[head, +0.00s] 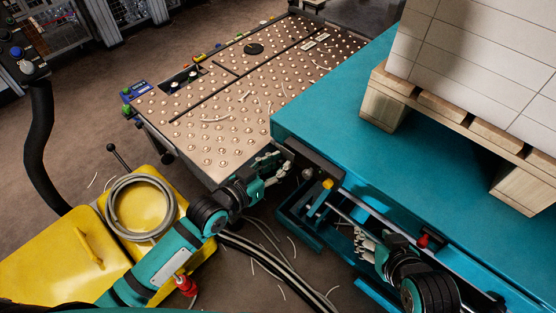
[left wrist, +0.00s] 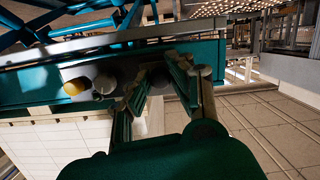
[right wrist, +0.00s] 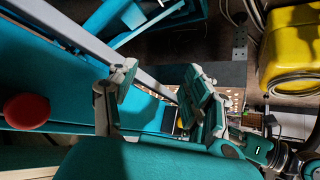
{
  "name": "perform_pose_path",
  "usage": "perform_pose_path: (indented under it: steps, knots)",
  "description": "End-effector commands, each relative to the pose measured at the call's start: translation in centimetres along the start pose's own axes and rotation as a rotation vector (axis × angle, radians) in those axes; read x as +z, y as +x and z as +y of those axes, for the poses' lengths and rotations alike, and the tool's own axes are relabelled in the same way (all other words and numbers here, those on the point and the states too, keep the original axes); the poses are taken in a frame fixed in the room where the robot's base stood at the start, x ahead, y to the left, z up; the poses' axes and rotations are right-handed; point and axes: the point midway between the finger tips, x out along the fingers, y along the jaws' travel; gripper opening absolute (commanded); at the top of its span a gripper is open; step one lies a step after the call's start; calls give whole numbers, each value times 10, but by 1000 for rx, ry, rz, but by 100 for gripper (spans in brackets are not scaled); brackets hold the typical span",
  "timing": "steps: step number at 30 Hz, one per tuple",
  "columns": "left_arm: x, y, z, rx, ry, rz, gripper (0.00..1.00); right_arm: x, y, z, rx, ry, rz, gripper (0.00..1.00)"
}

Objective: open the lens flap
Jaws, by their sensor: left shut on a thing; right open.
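My left gripper (head: 280,164) is at the dark box (head: 312,163) on the corner of the teal machine. In the left wrist view its fingers (left wrist: 155,80) are closed on a small grey part, mostly hidden between them. A yellow knob (left wrist: 75,87) and a grey knob (left wrist: 105,83) sit beside the fingers. I cannot clearly tell a lens flap from the other parts here. My right gripper (head: 364,243) is open and empty beside the machine's side rail. It also shows in the right wrist view (right wrist: 158,88), with no object between its fingers.
A red button (head: 423,241) is on the machine's side, near my right gripper. A wooden pallet (head: 455,125) with stacked white reams stands on the teal top (head: 345,125). A studded table (head: 215,135) lies behind. A yellow cart (head: 65,262) with a coiled hose stands left.

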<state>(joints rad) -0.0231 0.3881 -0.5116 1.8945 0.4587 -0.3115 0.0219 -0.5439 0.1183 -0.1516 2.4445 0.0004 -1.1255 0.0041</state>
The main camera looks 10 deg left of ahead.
Motion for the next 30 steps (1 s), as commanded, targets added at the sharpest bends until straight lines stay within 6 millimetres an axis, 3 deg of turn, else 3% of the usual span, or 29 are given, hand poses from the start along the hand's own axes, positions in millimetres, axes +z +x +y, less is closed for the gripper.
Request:
perform_pose_path:
  steps: [9, 21, 30]
  knots:
    - [-13, -4, 0, -15, 2, -70, 0, 84, -17, 10, 19, 9, -433, 52]
    - [-13, -6, 1, -28, 1, -162, 0, 146, 37, 7, 11, 6, -524, 52]
    - [-14, -7, 1, -36, 2, -212, 0, 201, 67, 4, 5, 1, -559, 52]
